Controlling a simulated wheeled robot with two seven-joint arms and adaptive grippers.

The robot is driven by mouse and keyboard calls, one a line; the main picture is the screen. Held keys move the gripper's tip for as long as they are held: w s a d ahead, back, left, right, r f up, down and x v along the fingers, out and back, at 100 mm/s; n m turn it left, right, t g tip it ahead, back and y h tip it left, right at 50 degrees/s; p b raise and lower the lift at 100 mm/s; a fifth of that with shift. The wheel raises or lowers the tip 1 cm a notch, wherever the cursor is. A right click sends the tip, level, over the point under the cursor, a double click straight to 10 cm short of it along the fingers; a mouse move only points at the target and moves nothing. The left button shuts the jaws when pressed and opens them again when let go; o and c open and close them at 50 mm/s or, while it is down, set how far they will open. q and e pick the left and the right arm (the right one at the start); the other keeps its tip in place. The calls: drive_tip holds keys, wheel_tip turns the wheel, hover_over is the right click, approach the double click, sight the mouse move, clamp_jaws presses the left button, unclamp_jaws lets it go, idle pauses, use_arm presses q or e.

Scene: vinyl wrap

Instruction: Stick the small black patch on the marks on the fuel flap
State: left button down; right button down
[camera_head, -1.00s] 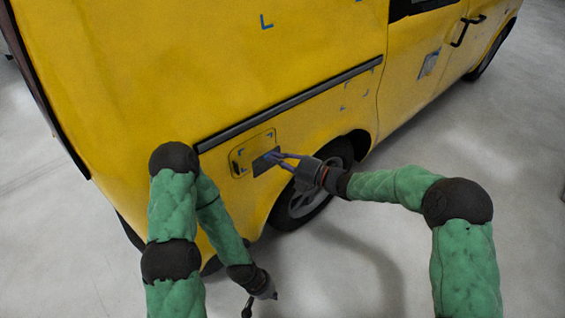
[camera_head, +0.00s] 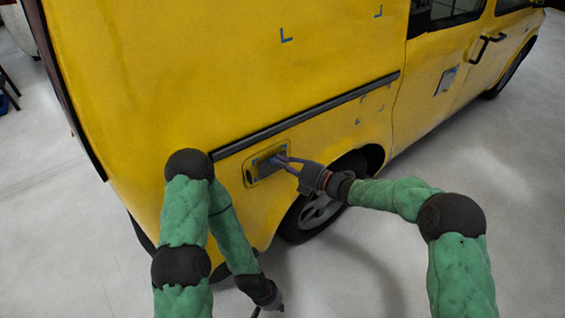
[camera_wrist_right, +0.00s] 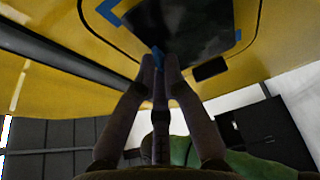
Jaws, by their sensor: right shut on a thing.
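The fuel flap (camera_head: 251,179) is a rounded rectangle outlined on the yellow van's side. The small black patch (camera_head: 264,161) lies over the middle of the flap; in the right wrist view the dark patch (camera_wrist_right: 190,28) sits between blue corner marks (camera_wrist_right: 112,12). I cannot tell whether it touches the flap all over. My right gripper (camera_head: 281,161) is shut on the patch's near edge; its fingertips (camera_wrist_right: 160,62) also show in the right wrist view. A blue bit shows between them. My left gripper (camera_head: 268,306) hangs low near the floor, its jaws too small to judge.
The yellow van (camera_head: 230,80) fills the upper view. A dark side rail (camera_head: 310,112) runs just above the flap. The rear wheel (camera_head: 318,212) is right below my right gripper. Other blue marks (camera_head: 287,36) and a grey patch (camera_head: 446,80) are on the van.

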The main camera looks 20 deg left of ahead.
drive_tip(key=shift+w+a+b, duration=0.35)
drive_tip(key=shift+a+b, duration=0.1)
drive_tip(key=shift+b, duration=0.15)
idle(2.6)
drive_tip(key=c, duration=1.3)
unclamp_jaws()
drive_tip(key=shift+o, duration=0.2)
drive_tip(key=v, duration=1.2)
